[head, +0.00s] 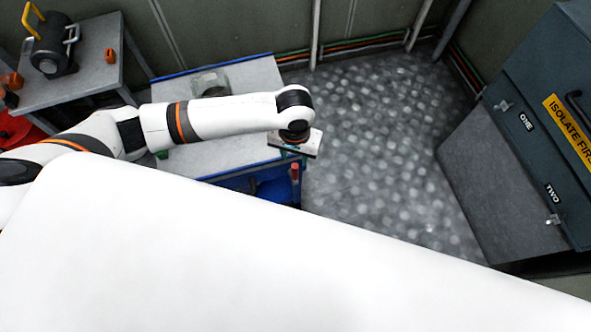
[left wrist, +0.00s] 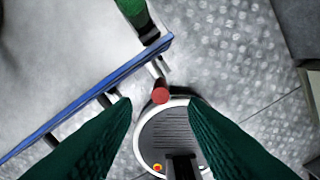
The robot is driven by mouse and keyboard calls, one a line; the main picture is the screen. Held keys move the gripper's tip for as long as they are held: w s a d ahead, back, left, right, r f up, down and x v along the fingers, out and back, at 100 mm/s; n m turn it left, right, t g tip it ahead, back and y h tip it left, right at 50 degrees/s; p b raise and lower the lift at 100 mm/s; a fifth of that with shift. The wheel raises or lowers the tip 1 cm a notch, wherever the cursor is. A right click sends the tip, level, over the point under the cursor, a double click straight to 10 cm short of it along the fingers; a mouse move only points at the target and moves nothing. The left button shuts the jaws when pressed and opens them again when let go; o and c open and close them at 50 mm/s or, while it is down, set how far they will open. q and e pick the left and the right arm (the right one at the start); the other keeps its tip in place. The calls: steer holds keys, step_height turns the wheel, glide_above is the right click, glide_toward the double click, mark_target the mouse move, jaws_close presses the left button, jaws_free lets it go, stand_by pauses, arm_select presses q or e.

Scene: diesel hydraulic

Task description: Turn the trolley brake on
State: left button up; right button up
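The trolley (head: 238,82) has a grey top with blue edges and stands left of centre in the head view. A red-tipped lever (head: 295,172), which looks like the brake handle, sticks up at its near right corner. In the left wrist view the red tip (left wrist: 160,93) shows just off the trolley's blue edge (left wrist: 92,100). My left gripper (left wrist: 160,101) is open, with its green fingers on either side of the red tip in that view. I cannot tell how far the tip is from them. In the head view my wrist mostly hides the fingers. My right gripper is not in view.
A clear container (head: 210,83) stands on the trolley top. A bench (head: 88,72) with a dark cylinder (head: 52,45) is at the left. A dark cabinet (head: 530,130) stands at the right. The patterned floor (head: 385,150) between is clear.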

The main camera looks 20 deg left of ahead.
mark_target(295, 172)
arm_select(q)
step_height(295, 172, down, 10)
steer(key=shift+f+b, duration=0.1)
steer(key=shift+b, duration=0.6)
jaws_close()
